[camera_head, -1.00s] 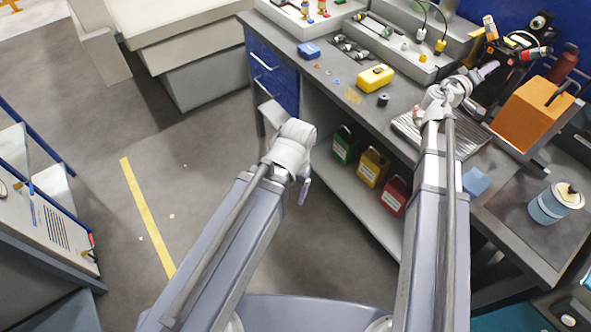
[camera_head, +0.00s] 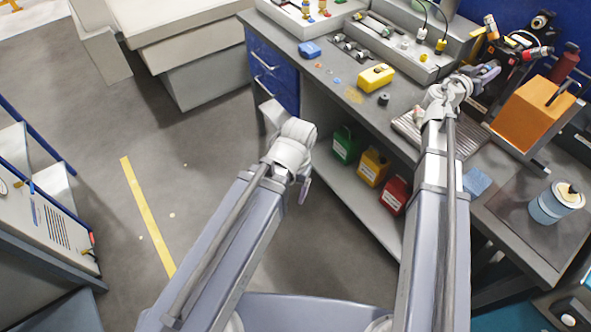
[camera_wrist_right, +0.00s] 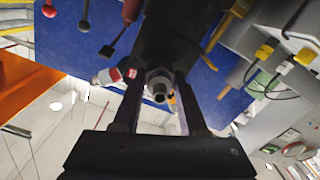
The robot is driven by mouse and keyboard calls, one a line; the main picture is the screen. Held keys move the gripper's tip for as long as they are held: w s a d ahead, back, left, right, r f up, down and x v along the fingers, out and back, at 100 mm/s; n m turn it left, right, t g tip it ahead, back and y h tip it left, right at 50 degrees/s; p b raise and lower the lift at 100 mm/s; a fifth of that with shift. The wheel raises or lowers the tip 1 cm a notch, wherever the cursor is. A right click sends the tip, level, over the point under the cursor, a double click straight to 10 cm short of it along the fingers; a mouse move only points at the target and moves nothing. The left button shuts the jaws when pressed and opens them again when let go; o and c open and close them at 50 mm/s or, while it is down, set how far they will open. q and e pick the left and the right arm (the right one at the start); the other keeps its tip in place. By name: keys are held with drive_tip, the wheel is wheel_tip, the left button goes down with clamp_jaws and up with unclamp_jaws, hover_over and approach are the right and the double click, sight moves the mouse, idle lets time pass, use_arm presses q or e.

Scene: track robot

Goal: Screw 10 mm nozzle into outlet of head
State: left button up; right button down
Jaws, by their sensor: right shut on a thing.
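My right gripper (camera_head: 490,70) is at the back right of the workbench, close to a dark fixture (camera_head: 505,52) with red and orange parts. In the right wrist view its two dark fingers (camera_wrist_right: 160,98) stand on either side of a small round metal piece with a hollow end (camera_wrist_right: 160,88), which looks like the nozzle. A black body (camera_wrist_right: 170,40) lies just beyond it; I cannot tell whether this is the head, or whether the threads are engaged. The outlet is hidden. My left gripper (camera_head: 304,188) hangs over the floor in front of the bench, mostly hidden by its wrist.
An orange box (camera_head: 535,112) stands right of my right wrist. A yellow case (camera_head: 376,78) and a ribbed mat (camera_head: 408,128) lie on the bench. Green, yellow and red containers (camera_head: 393,195) stand on the shelf below. A blue-white can (camera_head: 555,203) is at the right.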

drive_tip(key=m, duration=0.4)
drive_tip(key=shift+m, duration=0.6)
drive_tip(key=shift+c, duration=1.5)
unclamp_jaws()
drive_tip(key=v, duration=0.7)
drive_tip(key=shift+s+a, duration=0.25)
drive_tip(key=shift+s, duration=0.05)
